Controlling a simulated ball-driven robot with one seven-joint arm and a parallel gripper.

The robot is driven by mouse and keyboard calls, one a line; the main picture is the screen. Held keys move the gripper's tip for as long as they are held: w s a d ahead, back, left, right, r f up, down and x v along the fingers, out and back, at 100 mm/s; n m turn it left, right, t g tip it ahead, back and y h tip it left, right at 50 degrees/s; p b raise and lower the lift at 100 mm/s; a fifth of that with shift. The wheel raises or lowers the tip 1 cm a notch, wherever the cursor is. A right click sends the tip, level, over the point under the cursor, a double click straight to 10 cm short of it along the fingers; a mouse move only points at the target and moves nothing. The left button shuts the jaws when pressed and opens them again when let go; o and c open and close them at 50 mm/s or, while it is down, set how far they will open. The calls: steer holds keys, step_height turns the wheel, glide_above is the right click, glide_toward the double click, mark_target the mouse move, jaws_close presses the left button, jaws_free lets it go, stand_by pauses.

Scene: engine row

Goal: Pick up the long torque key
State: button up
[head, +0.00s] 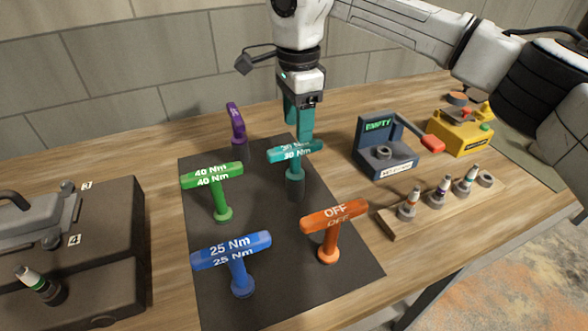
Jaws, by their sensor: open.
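Several T-handled torque keys stand upright on a dark mat (262,268). They are green marked 40 Nm (222,195), teal marked 30 Nm (294,166), blue marked 25 Nm (238,265), orange marked OFF (330,232) and purple (237,125). The teal key has a dark lower end (296,188). I cannot tell for certain which key is the long one. My gripper (298,128) points down with teal fingers, open, at or just behind the teal key's handle. Whether the fingers touch or straddle the handle is unclear. Nothing is visibly held.
A dark engine block (128,235) with a spark plug (40,285) is at left. At right are a blue tester (390,160) reading EMPTY, a yellow box (460,135) and a wooden rack (425,216) with several plugs. The blue and orange keys stand in front of the teal one.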

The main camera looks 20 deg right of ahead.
mark_target(295, 145)
steer(key=shift+a+f+p, duration=0.15)
steer(key=shift+f+p, duration=0.2)
steer(key=shift+f, duration=1.85)
steer(key=shift+a+f+p, duration=0.1)
steer(key=shift+f+p, duration=0.25)
steer(key=shift+f, duration=1.8)
steer(key=shift+r, duration=0.1)
jaws_close()
